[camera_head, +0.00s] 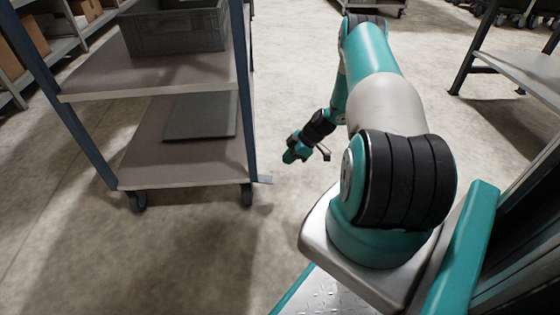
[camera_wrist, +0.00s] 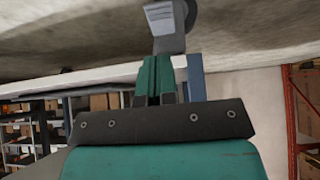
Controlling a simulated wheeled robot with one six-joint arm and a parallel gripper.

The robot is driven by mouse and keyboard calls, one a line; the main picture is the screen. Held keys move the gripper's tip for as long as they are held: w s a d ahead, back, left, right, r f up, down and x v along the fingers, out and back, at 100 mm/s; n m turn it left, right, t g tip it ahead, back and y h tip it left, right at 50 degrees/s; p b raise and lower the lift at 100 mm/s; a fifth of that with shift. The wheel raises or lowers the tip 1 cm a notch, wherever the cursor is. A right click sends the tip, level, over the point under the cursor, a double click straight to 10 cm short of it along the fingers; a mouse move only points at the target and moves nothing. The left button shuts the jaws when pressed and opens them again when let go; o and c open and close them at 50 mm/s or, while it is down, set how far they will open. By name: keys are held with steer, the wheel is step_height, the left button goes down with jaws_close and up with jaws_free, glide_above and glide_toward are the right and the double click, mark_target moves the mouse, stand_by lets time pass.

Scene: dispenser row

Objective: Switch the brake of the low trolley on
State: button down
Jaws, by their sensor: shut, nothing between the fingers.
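A trolley (camera_head: 150,185) with blue posts and two grey decks stands at the left in the head view. A small pale grey brake pedal (camera_head: 264,179) sticks out beside its front right caster (camera_head: 246,195). In the wrist view, which looks inverted, the grey pedal (camera_wrist: 168,42) with a pale striped face and the dark caster (camera_wrist: 192,12) show at the top. My gripper (camera_head: 289,158) is low, just right of the trolley's front right corner. Its teal fingers (camera_wrist: 159,60) are shut and empty, pointing at the pedal. Whether they touch it I cannot tell.
A grey crate (camera_head: 175,28) stands on the upper deck and a flat dark panel (camera_head: 201,116) lies on the lower deck. A bench with dark legs (camera_head: 520,70) stands at the right. The floor (camera_head: 200,260) in front of the trolley is clear.

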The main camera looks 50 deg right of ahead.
steer(key=p+v, duration=0.1)
steer(key=v, duration=0.3)
steer(key=shift+s+d, duration=0.15)
steer(key=shift+s, duration=0.05)
stand_by(0.4)
